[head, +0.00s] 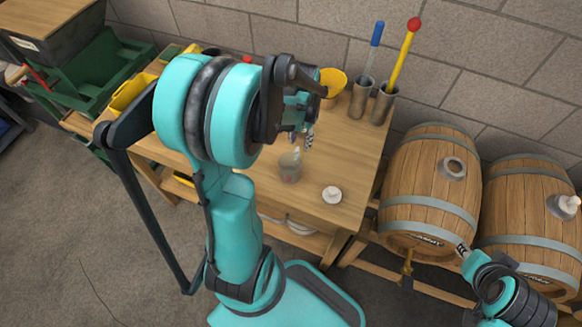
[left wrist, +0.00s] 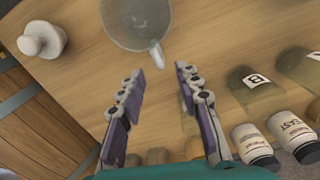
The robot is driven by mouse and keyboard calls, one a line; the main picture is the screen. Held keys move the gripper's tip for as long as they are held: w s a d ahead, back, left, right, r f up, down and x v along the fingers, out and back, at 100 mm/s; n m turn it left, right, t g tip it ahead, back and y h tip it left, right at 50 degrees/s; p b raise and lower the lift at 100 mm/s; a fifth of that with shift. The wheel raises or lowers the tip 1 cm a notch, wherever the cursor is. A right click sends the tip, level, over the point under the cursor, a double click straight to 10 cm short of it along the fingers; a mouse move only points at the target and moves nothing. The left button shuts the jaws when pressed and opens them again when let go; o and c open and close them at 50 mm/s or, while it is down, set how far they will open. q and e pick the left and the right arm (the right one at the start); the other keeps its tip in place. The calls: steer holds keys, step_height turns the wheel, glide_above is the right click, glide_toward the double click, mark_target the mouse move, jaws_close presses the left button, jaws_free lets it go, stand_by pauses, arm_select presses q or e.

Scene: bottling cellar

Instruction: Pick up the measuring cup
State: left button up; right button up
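The measuring cup (head: 290,168) is clear and stands on the wooden table in the head view. In the left wrist view the cup (left wrist: 137,24) is at the top centre, its handle pointing toward my fingers. My left gripper (head: 301,138) is above the table beside the cup, partly hidden by its own arm. In the left wrist view the left gripper (left wrist: 160,74) is open and empty, with the cup's handle just beyond the fingertips. My right gripper (head: 463,249) shows at the lower right, by the barrels; its opening cannot be made out.
A white stopper (head: 332,195) sits near the cup. Jars, including one labelled B (left wrist: 256,88), stand on the table. A barrel (head: 432,185) stands right of the table (head: 345,160).

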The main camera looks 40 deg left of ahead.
mark_target(298, 152)
arm_select(q)
steer(key=f+b, duration=0.1)
steer(key=f, duration=0.2)
steer(key=f+b, duration=0.2)
steer(key=f, duration=0.1)
steer(key=shift+s+f, duration=0.2)
steer(key=shift+f, duration=0.1)
steer(key=shift+r, duration=0.15)
steer(key=shift+c, duration=0.9)
jaws_close()
